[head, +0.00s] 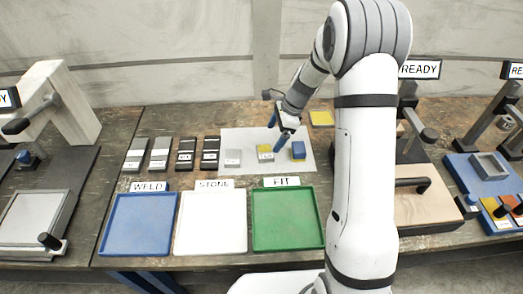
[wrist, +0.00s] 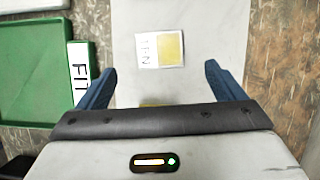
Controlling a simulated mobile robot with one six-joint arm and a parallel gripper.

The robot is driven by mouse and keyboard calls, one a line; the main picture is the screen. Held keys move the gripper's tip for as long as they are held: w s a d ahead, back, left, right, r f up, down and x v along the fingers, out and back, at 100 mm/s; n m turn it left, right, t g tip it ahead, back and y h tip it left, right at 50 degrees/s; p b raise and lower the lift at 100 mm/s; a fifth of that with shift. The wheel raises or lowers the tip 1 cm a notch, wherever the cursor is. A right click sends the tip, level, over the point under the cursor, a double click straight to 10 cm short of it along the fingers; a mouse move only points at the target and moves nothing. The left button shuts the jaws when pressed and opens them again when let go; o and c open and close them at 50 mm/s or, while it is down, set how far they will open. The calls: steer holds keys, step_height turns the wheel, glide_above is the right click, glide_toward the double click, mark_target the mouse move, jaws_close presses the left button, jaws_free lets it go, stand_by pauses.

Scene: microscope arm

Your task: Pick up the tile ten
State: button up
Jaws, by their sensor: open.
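A yellow-and-white tile (head: 265,154) lies in the middle of a pale mat (head: 240,138), between a grey tile (head: 232,157) and a blue tile (head: 298,150). In the wrist view, a tile with a yellow square and a white label (wrist: 160,50) lies ahead of my gripper (wrist: 160,86). Its label is sideways, and I cannot surely read it as ten. My gripper, also in the head view (head: 275,139), is open and empty above the mat. A bit of yellow shows at the palm's edge; the rest of it is hidden.
Blue (head: 140,224), white (head: 212,222) and green (head: 286,219) trays line the near side, labelled WELD, STONE and FIT. Several dark and grey blocks (head: 185,154) stand left of the mat. My arm hides part of the table's right.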

mark_target(265, 151)
steer(key=p+x, duration=0.1)
steer(key=x, duration=0.6)
steer(key=shift+f, duration=0.3)
steer(key=shift+c, duration=0.6)
steer(key=c, duration=1.4)
